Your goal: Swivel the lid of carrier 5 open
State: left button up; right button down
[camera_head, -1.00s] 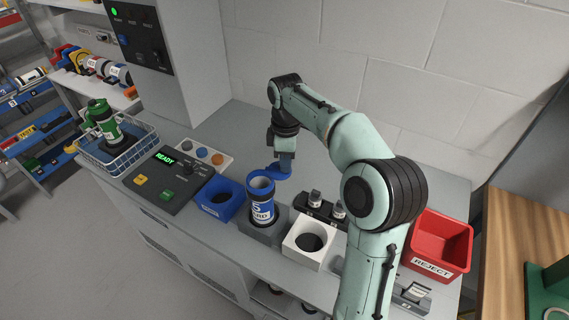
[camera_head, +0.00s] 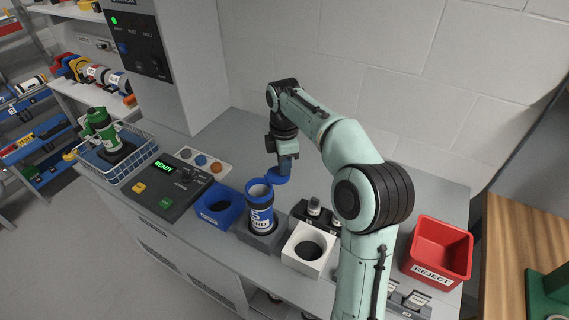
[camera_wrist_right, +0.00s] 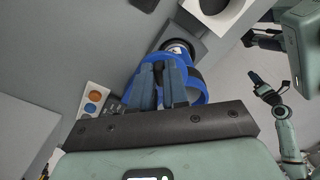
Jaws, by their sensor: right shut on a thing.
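Carrier 5 (camera_head: 261,217) is a blue and white tube marked 5, standing upright in a grey block holder. Its round mouth is uncovered and faces up. Its blue lid (camera_head: 279,177) is swung out to the side, behind and right of the mouth. My right gripper (camera_head: 286,166) points down and is shut on the lid. In the right wrist view the closed fingers (camera_wrist_right: 171,84) lie over the blue lid (camera_wrist_right: 200,88), with part of the carrier (camera_wrist_right: 178,48) beyond. My left gripper (camera_wrist_right: 265,87) shows small and dark at the right of that view; its opening is unclear.
A blue open box (camera_head: 220,203) stands left of the carrier, a white holder (camera_head: 307,252) right of it. A READY control panel (camera_head: 167,187) and a wire basket (camera_head: 113,165) with a green carrier (camera_head: 103,128) lie left. A red REJECT bin (camera_head: 438,252) stands right.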

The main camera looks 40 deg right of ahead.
jog(key=c, duration=1.1)
grip_release()
jog(key=shift+r, duration=6.7)
